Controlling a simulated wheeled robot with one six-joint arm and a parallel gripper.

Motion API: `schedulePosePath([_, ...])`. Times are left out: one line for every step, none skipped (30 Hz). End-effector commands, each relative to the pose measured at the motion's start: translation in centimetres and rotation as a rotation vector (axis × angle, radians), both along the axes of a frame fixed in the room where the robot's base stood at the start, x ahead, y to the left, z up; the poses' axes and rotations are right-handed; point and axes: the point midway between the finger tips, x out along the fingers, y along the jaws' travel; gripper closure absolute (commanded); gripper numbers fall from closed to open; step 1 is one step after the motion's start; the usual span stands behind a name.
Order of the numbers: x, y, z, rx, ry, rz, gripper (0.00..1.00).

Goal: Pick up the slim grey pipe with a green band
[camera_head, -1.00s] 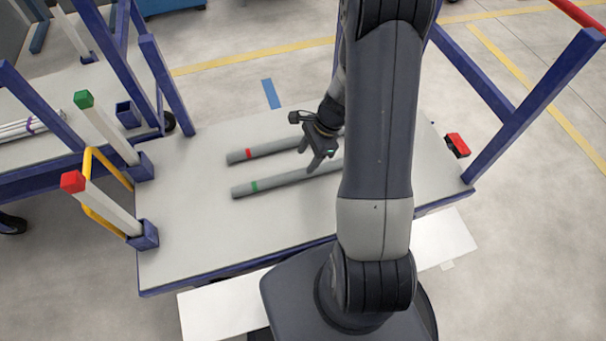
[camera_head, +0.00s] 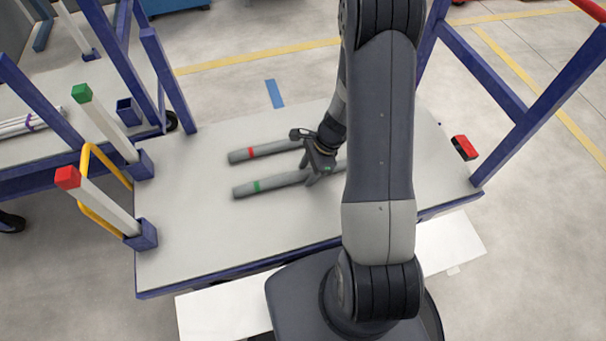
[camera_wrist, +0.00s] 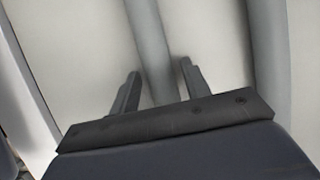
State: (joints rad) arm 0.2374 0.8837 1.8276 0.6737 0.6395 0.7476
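The slim grey pipe with a green band (camera_head: 279,181) lies on the white cart top, its right part behind my arm. A second grey pipe with a red band (camera_head: 270,150) lies beside it, farther back. My gripper (camera_head: 313,179) is at the green-banded pipe, right of the band. In the wrist view my gripper (camera_wrist: 158,78) has its two fingers open, one on each side of a grey pipe (camera_wrist: 150,45), with gaps showing on both sides. Another grey pipe (camera_wrist: 267,60) runs along the right of that view. No colour band shows there.
The cart top (camera_head: 200,230) is clear at the front left. A red-capped post (camera_head: 103,200) and a green-capped post (camera_head: 104,124) stand at its left edge with a yellow handle (camera_head: 92,190). Blue frame bars (camera_head: 535,100) rise at the right.

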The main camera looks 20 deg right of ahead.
Motion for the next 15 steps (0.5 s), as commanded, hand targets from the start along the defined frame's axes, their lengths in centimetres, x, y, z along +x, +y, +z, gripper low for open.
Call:
schedulePosePath([0.0, -0.02, 0.01, 0.0, 0.0, 0.0, 0.6])
schedulePosePath([0.0, -0.02, 0.01, 0.0, 0.0, 0.0, 0.62])
schedulePosePath([0.0, -0.02, 0.01, 0.0, 0.0, 0.0, 0.65])
schedulePosePath([0.0, -0.02, 0.01, 0.0, 0.0, 0.0, 0.68])
schedulePosePath([0.0, -0.02, 0.01, 0.0, 0.0, 0.0, 0.7])
schedulePosePath([0.01, -0.02, 0.01, 0.0, 0.0, 0.0, 0.74])
schedulePosePath([0.01, -0.02, 0.02, 0.0, 0.0, 0.0, 0.76])
schedulePosePath([0.01, -0.02, 0.02, 0.0, 0.0, 0.0, 0.78])
schedulePosePath([0.01, -0.02, 0.02, 0.0, 0.0, 0.0, 0.82])
schedulePosePath([0.01, -0.02, 0.02, 0.0, 0.0, 0.0, 0.84])
schedulePosePath([0.01, -0.02, 0.02, 0.0, 0.0, 0.0, 0.87])
schedulePosePath([0.01, -0.02, 0.02, 0.0, 0.0, 0.0, 0.9])
schedulePosePath([0.01, -0.02, 0.02, 0.0, 0.0, 0.0, 0.92])
schedulePosePath([0.01, -0.02, 0.02, 0.0, 0.0, 0.0, 0.95])
schedulePosePath([0.01, -0.02, 0.03, 0.0, 0.0, 0.0, 0.97])
